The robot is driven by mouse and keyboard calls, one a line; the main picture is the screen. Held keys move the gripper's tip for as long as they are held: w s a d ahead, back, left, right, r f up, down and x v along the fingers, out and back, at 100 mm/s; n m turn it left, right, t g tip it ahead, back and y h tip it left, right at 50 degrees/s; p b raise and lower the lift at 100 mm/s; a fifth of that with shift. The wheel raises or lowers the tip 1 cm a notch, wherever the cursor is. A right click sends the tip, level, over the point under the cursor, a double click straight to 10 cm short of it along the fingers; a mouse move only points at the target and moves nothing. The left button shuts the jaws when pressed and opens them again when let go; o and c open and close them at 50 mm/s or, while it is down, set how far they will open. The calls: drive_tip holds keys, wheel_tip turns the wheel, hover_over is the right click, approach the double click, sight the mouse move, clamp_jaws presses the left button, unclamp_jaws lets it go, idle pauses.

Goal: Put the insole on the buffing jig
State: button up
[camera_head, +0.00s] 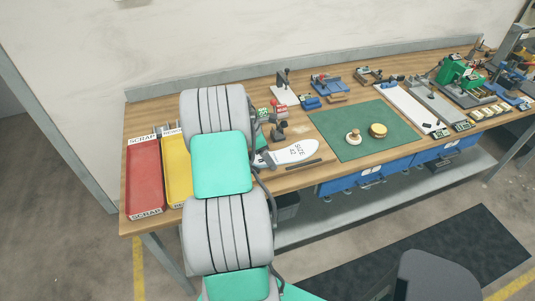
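A white, sole-shaped piece (292,152) with dark "SIZE" lettering lies near the front edge of the bench, just right of my arm. It looks like the insole, but I cannot tell whether it is the insole or a sizing plate. Its left end is close to dark parts beside my arm. My gripper is mostly hidden behind my own grey and teal arm links, and its fingers cannot be made out. Several small fixtures stand along the back of the bench. I cannot tell which of them is the buffing jig.
A red SCRAP tray (145,186) and a yellow tray (177,168) are at the bench's left end. A green mat (352,145) holds two round-topped items. A black stand (278,130) is behind the white piece. A dark chair (432,277) stands in front.

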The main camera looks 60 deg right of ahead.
drive_tip(key=v, duration=1.2)
drive_tip(key=w+a+r+m+t, duration=0.2)
drive_tip(key=w+a+r, duration=0.2)
drive_tip(key=w+a, duration=0.35)
drive_tip(key=w+a+r+m+t, duration=0.1)
drive_tip(key=w+a+r, duration=0.15)
drive_tip(key=a, duration=0.55)
drive_tip(key=w+a+r+m+t, duration=0.1)
drive_tip(key=w+a+t, duration=0.15)
drive_tip(key=a, duration=0.55)
drive_tip(key=s+a+m+t+y, duration=0.1)
drive_tip(key=s+a+m, duration=0.1)
drive_tip(key=a, duration=0.9)
drive_tip(key=s+a+m+t+y, duration=0.1)
drive_tip(key=s+a+m+y, duration=0.1)
drive_tip(key=a, duration=0.9)
drive_tip(key=shift+s+a+f+b, duration=0.3)
drive_tip(key=shift+s+f, duration=0.1)
drive_tip(key=shift+s, duration=0.2)
drive_tip(key=shift+d, duration=0.2)
